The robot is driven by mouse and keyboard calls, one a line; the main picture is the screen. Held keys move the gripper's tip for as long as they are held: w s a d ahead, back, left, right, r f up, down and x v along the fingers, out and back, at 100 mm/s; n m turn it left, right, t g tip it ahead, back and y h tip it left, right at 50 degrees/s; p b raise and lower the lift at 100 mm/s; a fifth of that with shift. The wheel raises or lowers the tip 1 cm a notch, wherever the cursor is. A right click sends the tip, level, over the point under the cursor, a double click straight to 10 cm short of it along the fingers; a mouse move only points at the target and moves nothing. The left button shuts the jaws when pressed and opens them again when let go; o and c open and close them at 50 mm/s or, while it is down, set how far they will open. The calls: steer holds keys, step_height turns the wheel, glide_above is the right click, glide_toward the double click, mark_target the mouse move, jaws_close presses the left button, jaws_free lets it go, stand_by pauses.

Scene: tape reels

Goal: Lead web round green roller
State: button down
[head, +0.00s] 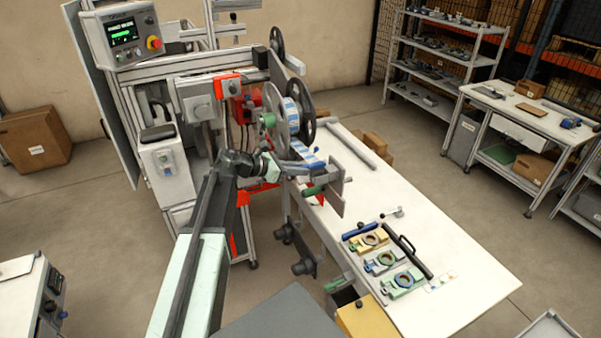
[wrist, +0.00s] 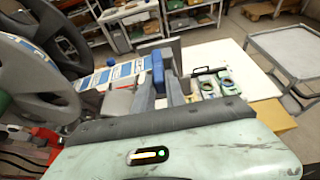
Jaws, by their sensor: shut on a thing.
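The web (head: 305,151), a strip with blue and white labels, runs down from the reel (head: 292,112) to my gripper (head: 300,168). In the wrist view the web (wrist: 104,77) stretches from the reel at left to the grey fingers of my gripper (wrist: 160,82). The fingers are shut on the web; a blue piece (wrist: 158,70) shows between them. The green roller (head: 313,190) juts out just below and right of my gripper in the head view, beside a grey plate (head: 336,190). I cannot make it out in the wrist view. The web is not seen around it.
The machine's control panel (head: 125,34) stands at the back left. The white table (head: 455,290) carries several tool holders (head: 381,262) and a black bar (head: 412,262). Dark rollers (head: 303,262) hang below the table edge.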

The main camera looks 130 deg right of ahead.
steer(key=s+d, duration=0.2)
steer(key=d, duration=0.4)
steer(key=w+a+f+b, duration=0.1)
steer(key=a+f+b, duration=0.2)
steer(key=f+b, duration=0.6)
steer(key=w+a+f+b, duration=0.1)
steer(key=a+f+b, duration=0.1)
steer(key=f+b, duration=0.8)
steer(key=s+d+f+b, duration=0.2)
steer(key=d+f+b, duration=0.3)
steer(key=d, duration=0.2)
steer(key=shift+d, duration=0.15)
